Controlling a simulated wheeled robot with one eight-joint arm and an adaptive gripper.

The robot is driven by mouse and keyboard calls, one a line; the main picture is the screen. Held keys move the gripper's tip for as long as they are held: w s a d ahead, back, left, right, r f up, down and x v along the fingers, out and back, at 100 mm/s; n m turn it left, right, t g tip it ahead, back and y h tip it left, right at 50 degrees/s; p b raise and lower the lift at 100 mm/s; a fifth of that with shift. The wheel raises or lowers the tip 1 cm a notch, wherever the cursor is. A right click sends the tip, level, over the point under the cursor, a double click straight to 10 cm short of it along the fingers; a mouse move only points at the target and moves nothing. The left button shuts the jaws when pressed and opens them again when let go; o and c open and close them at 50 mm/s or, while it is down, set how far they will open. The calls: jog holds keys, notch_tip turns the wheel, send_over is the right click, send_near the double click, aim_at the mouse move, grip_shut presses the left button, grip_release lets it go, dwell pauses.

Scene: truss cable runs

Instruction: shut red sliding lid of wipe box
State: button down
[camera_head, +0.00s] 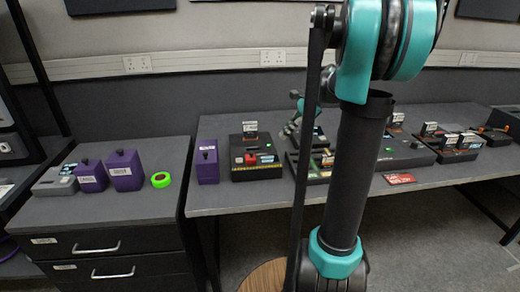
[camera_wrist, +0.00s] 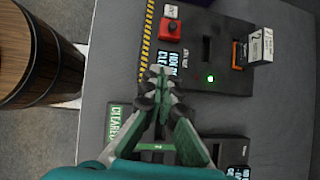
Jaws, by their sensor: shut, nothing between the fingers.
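My gripper (camera_wrist: 160,78) is shut and empty, its dark fingertips together over the edge of a black device box in the wrist view. In the head view my gripper (camera_head: 303,112) is small and partly hidden behind my arm, above the long bench. I cannot pick out a wipe box with a red sliding lid for certain. The black device box (camera_wrist: 190,60) carries a small red block (camera_wrist: 171,29), a hazard stripe and a lit green lamp. In the head view a similar black box (camera_head: 256,172) with a red part stands at the bench's left.
Purple boxes (camera_head: 125,170), a grey box (camera_head: 55,182) and a green tape roll (camera_head: 161,180) stand on the left drawer cabinet (camera_head: 110,212). A red card (camera_head: 399,178) lies near the bench's front edge. A wooden drum (camera_wrist: 28,55) stands on the floor.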

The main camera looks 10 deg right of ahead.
jog(key=w+r+m, duration=0.1)
send_near(247, 158)
jog(key=shift+y, duration=0.4)
jog(key=d+f, duration=0.3)
jog(key=shift+d, duration=0.25)
jog(key=a, duration=0.3)
jog(key=shift+w+f, duration=0.3)
jog(key=shift+f, duration=0.1)
jog(key=shift+a+f, duration=0.1)
jog(key=shift+a, duration=0.35)
jog(key=a, duration=0.5)
jog(key=shift+a, duration=0.15)
